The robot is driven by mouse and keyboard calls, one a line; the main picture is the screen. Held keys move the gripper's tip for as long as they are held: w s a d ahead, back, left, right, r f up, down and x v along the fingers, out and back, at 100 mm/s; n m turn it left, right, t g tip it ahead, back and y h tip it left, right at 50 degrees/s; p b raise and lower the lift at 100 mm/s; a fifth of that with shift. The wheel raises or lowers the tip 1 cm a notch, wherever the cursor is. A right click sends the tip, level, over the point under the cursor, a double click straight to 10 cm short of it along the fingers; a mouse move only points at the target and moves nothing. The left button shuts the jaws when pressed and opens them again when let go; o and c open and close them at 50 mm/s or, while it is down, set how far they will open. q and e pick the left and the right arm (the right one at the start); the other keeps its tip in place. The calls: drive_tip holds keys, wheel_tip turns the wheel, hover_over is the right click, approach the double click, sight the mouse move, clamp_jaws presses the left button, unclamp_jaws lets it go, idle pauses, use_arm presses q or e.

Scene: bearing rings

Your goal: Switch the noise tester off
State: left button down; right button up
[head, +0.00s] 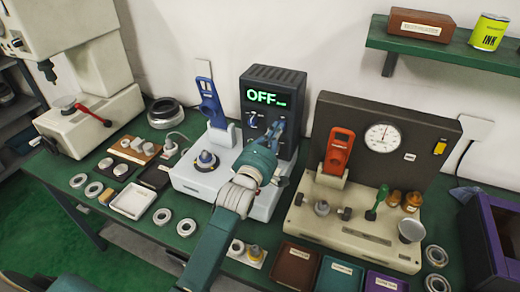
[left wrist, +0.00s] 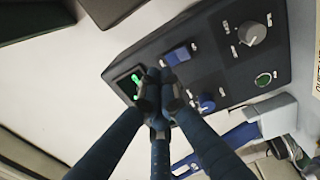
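The noise tester (head: 285,78) is a dark upright box at the back of the bench, on a pale base (head: 183,177). Its green display (head: 259,96) reads OFF. In the left wrist view its panel (left wrist: 225,70) shows a blue rocker switch (left wrist: 179,56), a blue knob (left wrist: 207,102), a grey knob (left wrist: 252,33) and a green round button (left wrist: 264,79). My left gripper (head: 278,128) is in front of the panel's lower right. Its fingertips (left wrist: 160,88) are together with nothing seen between them, close to the rocker; contact cannot be told. My right gripper is out of view.
A blue lever (head: 211,102) stands left of the tester. A second machine with an orange lever (head: 339,151) and dial gauge (head: 383,136) stands close on the right. Rings, a white tray (head: 132,201) and coloured bins (head: 296,264) lie on the green bench.

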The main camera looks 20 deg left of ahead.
use_arm(q)
drive_tip(key=s+r+b, duration=0.1)
drive_tip(key=s+b, duration=0.1)
drive_tip(key=s, duration=0.8)
drive_tip(key=shift+s+a+r+b, duration=0.2)
drive_tip(key=shift+r+b, duration=0.05)
drive_tip(key=shift+b, duration=0.1)
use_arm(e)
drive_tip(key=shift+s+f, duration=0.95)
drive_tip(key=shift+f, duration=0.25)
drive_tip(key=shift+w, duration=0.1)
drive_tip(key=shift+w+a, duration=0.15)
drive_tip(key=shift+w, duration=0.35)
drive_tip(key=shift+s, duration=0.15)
